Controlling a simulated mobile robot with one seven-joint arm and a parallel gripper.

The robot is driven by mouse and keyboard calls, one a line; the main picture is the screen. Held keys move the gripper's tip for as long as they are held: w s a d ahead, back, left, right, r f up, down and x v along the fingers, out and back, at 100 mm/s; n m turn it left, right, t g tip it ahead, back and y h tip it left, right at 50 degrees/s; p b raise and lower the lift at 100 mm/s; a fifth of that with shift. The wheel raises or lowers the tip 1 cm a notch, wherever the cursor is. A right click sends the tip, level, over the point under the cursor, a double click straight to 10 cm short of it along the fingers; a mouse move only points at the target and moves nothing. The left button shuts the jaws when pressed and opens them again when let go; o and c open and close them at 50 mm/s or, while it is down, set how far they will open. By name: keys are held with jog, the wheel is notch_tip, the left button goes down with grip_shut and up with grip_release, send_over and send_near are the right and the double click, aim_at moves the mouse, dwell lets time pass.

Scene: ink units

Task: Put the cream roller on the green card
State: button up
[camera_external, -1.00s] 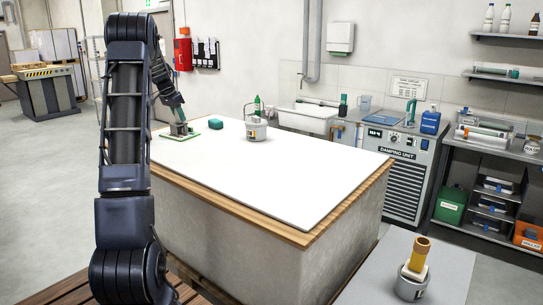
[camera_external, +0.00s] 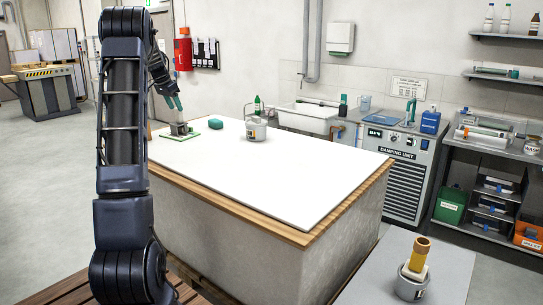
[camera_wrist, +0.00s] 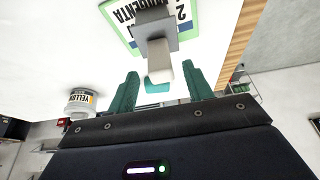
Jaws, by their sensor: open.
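The green-edged card (camera_external: 187,136) lies at the far left of the white table top. In the wrist view the card (camera_wrist: 117,12) carries printed letters and the digit 2. The cream roller (camera_wrist: 159,62), a cream piece on a grey block, stands on the card; it also shows in the external view (camera_external: 179,128). My gripper (camera_external: 175,105) is just above the roller, its teal fingers apart. In the wrist view my gripper (camera_wrist: 160,72) has one finger either side of the cream end, with gaps, touching nothing.
A pot (camera_external: 256,130), labelled yellow in the wrist view (camera_wrist: 80,101), stands further right. Another pot (camera_external: 412,283) with an upright brown-and-yellow piece stands on the grey side surface. The table's front is clear.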

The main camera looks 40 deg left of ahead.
jog(key=v, duration=0.7)
jog(key=s+d+r, duration=0.2)
jog(key=d+r, duration=0.1)
jog(key=d, duration=1.5)
jog(key=s+d+r, duration=0.2)
jog(key=d, duration=1.5)
jog(key=s+d+f, duration=0.3)
jog(key=s+d, duration=0.8)
jog(key=d, duration=0.4)
jog(key=s+d+f, duration=0.4)
jog(key=s, duration=0.2)
jog(key=s+d+f, duration=0.4)
jog(key=s+d, duration=0.1)
jog(key=s, duration=0.2)
jog(key=shift+f, duration=0.35)
jog(key=shift+s, duration=0.15)
